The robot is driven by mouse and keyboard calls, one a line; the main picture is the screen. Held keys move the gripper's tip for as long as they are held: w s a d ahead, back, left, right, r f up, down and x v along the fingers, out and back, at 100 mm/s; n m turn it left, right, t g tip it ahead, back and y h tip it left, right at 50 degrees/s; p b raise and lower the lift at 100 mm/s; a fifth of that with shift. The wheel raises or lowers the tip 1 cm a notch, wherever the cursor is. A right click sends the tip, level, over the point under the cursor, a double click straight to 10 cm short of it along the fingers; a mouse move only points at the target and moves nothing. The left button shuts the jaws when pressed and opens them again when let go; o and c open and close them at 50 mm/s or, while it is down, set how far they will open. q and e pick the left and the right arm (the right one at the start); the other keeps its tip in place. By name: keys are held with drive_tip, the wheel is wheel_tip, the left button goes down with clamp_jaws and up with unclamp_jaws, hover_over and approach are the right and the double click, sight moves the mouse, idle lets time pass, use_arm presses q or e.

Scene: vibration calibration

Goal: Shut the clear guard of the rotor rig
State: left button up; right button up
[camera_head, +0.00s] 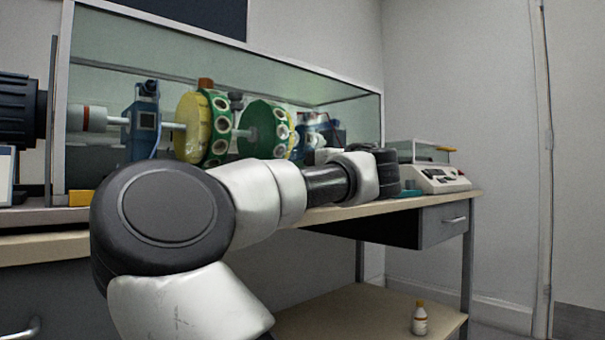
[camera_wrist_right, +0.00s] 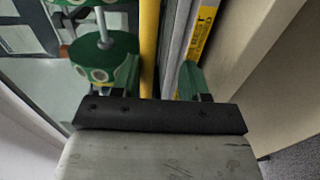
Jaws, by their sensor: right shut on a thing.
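The rotor rig's clear guard (camera_head: 330,88) is a greenish see-through box with a pale frame in the head view. Its front stands in front of the rotor, and its lower front edge is largely hidden by my right arm. Inside are green and yellow rotor discs (camera_head: 218,125) on a shaft. In the right wrist view my right gripper (camera_wrist_right: 161,72) is shut on a yellow bar (camera_wrist_right: 149,40), seemingly the guard's handle. The bar lies close beside a grey base edge (camera_wrist_right: 178,38); I cannot tell whether the guard touches it. My left gripper is not in view.
A small white instrument with a clear lid (camera_head: 435,178) stands on the bench (camera_head: 440,196) right of the rig. A drawer (camera_head: 445,222) is under the bench's right end. A white bottle (camera_head: 419,320) stands on the lower shelf. The floor at right is clear.

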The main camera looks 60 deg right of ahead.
drive_tip(key=shift+o, duration=1)
drive_tip(key=shift+w+f, duration=0.1)
drive_tip(key=shift+f, duration=0.4)
drive_tip(key=shift+w+r, duration=0.15)
drive_tip(key=p+v, duration=0.4)
drive_tip(key=v, duration=0.7)
drive_tip(key=shift+r, duration=0.25)
drive_tip(key=shift+d, duration=0.1)
